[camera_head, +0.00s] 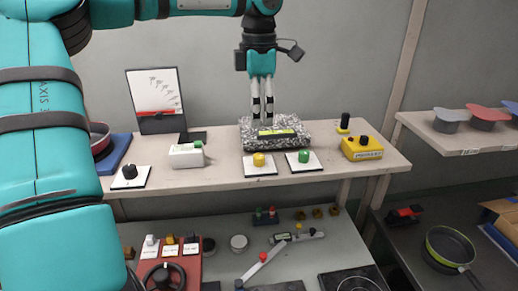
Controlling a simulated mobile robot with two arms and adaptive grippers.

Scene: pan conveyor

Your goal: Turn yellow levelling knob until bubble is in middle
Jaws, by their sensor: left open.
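The yellow levelling knob (258,160) stands on a white plate at the front of the shelf. Behind it lies a speckled grey block (249,132) with a yellow-green level vial (276,132) on its top. The bubble is too small to make out. My left gripper (262,119) points down over the block, behind the yellow knob and apart from it. Its two fingers are slightly spread with nothing between them. Whether the fingertips touch the block cannot be told. My right gripper is not in view.
A green knob (304,156) stands close right of the yellow one; a black knob (130,171) and a white box with a green button (187,155) stand left. A yellow box (362,149) is at right. The lower bench (225,262) holds levers and other controls.

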